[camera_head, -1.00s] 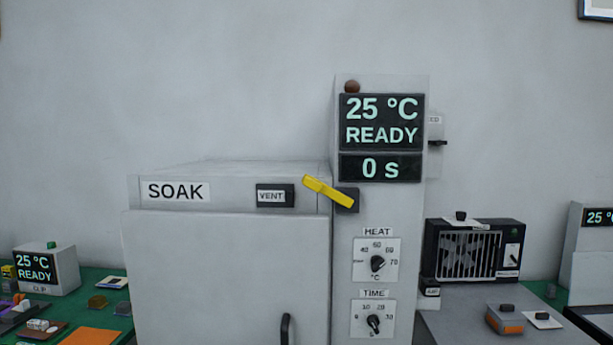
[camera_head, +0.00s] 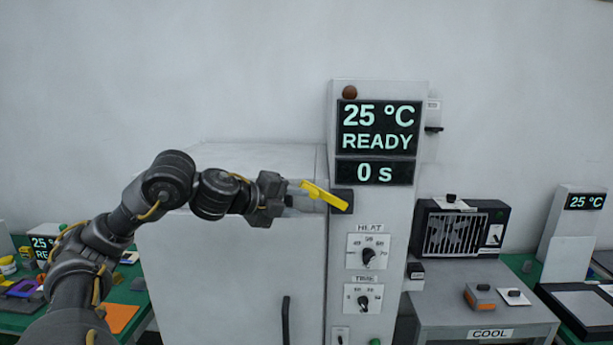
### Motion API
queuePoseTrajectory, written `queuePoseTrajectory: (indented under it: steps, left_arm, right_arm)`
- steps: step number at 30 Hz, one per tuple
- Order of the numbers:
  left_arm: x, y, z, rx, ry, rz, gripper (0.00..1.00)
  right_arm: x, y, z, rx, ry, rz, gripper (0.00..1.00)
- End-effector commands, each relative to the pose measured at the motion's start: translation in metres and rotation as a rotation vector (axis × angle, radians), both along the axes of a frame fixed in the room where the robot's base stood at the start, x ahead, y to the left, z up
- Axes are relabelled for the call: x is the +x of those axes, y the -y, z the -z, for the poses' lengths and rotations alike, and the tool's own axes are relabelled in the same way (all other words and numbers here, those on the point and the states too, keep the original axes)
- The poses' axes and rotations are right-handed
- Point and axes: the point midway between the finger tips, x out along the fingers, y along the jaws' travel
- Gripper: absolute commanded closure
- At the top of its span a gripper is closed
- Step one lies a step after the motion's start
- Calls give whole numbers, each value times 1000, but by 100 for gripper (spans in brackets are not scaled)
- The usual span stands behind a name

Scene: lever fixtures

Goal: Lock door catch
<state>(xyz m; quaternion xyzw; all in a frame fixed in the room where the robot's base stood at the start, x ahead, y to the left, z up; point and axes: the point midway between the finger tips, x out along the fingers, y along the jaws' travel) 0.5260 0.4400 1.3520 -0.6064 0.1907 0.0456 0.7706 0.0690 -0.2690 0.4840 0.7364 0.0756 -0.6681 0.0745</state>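The door catch is a yellow lever (camera_head: 324,195) on a dark mount (camera_head: 342,200) at the right of the soak oven door (camera_head: 235,270). The lever slopes from upper left down to the right, its free end at the upper left. My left gripper (camera_head: 287,194) is in front of the oven's top edge, its tip at or very near the lever's left end. Whether it touches or grips the lever, and whether its fingers are apart, I cannot tell. The door looks closed. My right gripper is not in view.
The control column (camera_head: 372,240) shows 25 °C, READY and 0 s, above the HEAT knob (camera_head: 368,255) and TIME knob (camera_head: 363,301). A black door handle (camera_head: 286,320) is below. A fan unit (camera_head: 455,232) stands on the grey COOL bench (camera_head: 445,305) at right.

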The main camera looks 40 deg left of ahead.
Motion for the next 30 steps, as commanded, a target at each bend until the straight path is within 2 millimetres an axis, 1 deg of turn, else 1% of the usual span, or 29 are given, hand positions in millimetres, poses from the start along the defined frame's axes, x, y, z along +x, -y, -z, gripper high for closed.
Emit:
queuePoseTrajectory:
  steps: [1, 3, 6, 11, 14, 17, 24, 30]
  left_arm:
    - [-13, -8, -20, 58, 15, -14, 62]
    - [-26, -15, -33, 109, 22, -27, 62]
    - [-37, -21, -42, 151, 25, -42, 62]
    - [-39, -23, -43, 161, 25, -46, 62]
    - [-32, -22, -42, 157, 24, -44, 62]
    - [-20, -21, -38, 154, 24, -43, 62]
    - [23, -18, -23, 154, 22, -45, 62]
    - [50, -16, -12, 155, 25, -45, 62]
  right_arm:
    - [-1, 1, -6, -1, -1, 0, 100]
    - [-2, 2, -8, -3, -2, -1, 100]
    - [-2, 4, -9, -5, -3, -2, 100]
    - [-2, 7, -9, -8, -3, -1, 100]
    - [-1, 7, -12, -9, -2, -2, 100]
    - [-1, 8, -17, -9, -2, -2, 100]
    - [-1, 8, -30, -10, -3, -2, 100]
    - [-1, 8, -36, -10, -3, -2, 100]
